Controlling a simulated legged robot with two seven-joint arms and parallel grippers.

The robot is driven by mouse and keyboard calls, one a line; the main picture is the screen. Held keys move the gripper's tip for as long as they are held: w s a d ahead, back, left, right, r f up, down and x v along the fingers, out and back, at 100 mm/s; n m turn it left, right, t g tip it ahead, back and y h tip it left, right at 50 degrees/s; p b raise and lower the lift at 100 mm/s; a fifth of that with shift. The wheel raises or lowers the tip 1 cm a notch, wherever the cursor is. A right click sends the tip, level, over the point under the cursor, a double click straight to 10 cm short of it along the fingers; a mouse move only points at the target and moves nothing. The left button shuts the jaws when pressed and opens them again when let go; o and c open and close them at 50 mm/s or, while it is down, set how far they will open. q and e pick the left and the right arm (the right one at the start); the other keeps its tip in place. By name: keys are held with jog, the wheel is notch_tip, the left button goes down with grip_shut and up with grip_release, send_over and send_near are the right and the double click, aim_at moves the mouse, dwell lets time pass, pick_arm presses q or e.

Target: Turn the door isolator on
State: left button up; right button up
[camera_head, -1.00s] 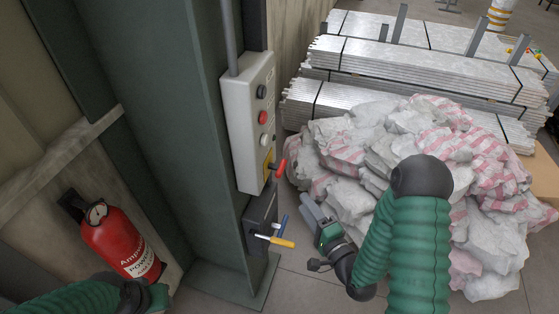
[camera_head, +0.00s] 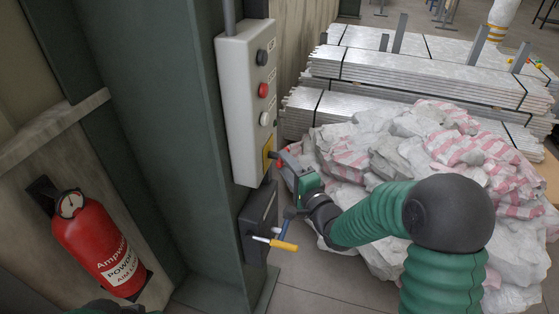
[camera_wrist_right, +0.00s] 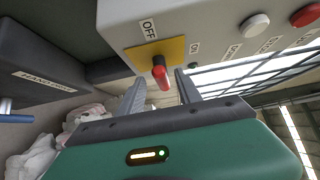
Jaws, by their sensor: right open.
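The door isolator is a red handle on a yellow plate (camera_head: 267,155), low on the grey control box (camera_head: 238,110) in the head view. In the wrist view the red handle (camera_wrist_right: 161,74) sticks out from the yellow plate (camera_wrist_right: 155,53), with an OFF label (camera_wrist_right: 149,29) at its upper left and an ON label (camera_wrist_right: 194,48) at its right. My right gripper (camera_head: 282,161) is open at the isolator. In the wrist view its fingers stand either side of the red handle, with gaps; contact is not clear. My left gripper is out of view.
A green steel column (camera_head: 160,130) stands behind. Rubble bags (camera_head: 400,150) lie to the right; a fire extinguisher (camera_head: 98,243) hangs at left.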

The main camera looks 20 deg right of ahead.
aim_at(277, 156)
jog(key=w, duration=0.4)
jog(key=shift+a, duration=0.2)
grip_shut()
